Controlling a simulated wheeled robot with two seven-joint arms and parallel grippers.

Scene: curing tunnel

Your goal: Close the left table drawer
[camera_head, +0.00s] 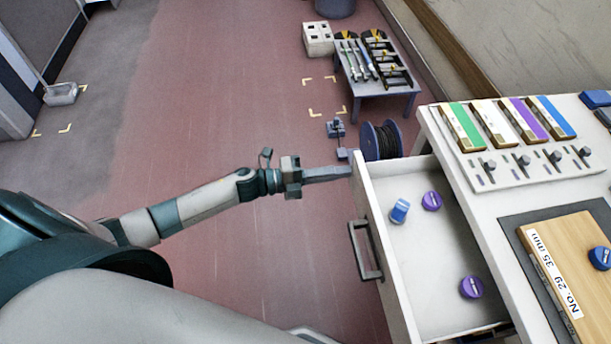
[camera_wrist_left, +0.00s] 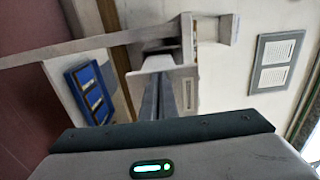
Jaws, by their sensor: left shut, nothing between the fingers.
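The white table drawer (camera_head: 383,240) is pulled open from the white table (camera_head: 440,135), with a dark bar handle (camera_head: 362,252) on its front. A blue cylinder (camera_head: 399,211) and two purple round pieces (camera_head: 431,201) lie inside it. My left gripper (camera_head: 347,172) is at the far end of the drawer front, on its outer side, fingers pointing toward it. I cannot tell if the tips touch it. Its fingers are shut and empty; they also show in the left wrist view (camera_wrist_left: 168,85). My right gripper is not in view.
The tabletop holds a panel with coloured strips and knobs (camera_head: 505,172), and a wooden block labelled No. 29 (camera_head: 565,255). A cable spool (camera_head: 381,140) stands beyond the drawer, near a low tool table (camera_head: 375,88). The reddish floor left of the drawer is mostly clear.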

